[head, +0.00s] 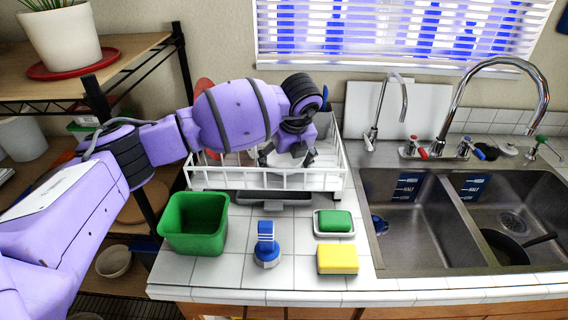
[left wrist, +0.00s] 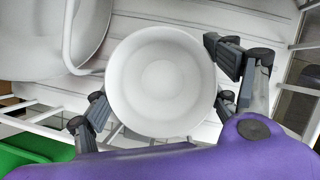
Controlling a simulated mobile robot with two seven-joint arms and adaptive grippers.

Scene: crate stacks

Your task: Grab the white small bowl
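The white small bowl (left wrist: 160,85) sits in the middle of the left wrist view, its round opening facing the camera. My left gripper (head: 287,157) is over the white dish rack (head: 262,180) in the head view, pointing down with its fingers spread. In the left wrist view its dark fingers (left wrist: 160,95) stand on both sides of the bowl, close to the rim; I cannot tell whether they touch it. In the head view the bowl is mostly hidden by the gripper. My right gripper is not in view.
A larger white dish (left wrist: 45,35) is beside the bowl in the rack. In front are a green tub (head: 194,224), a blue brush (head: 266,246), a green sponge on a dish (head: 335,222) and a yellow sponge (head: 338,260). A double sink (head: 410,262) is at the right.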

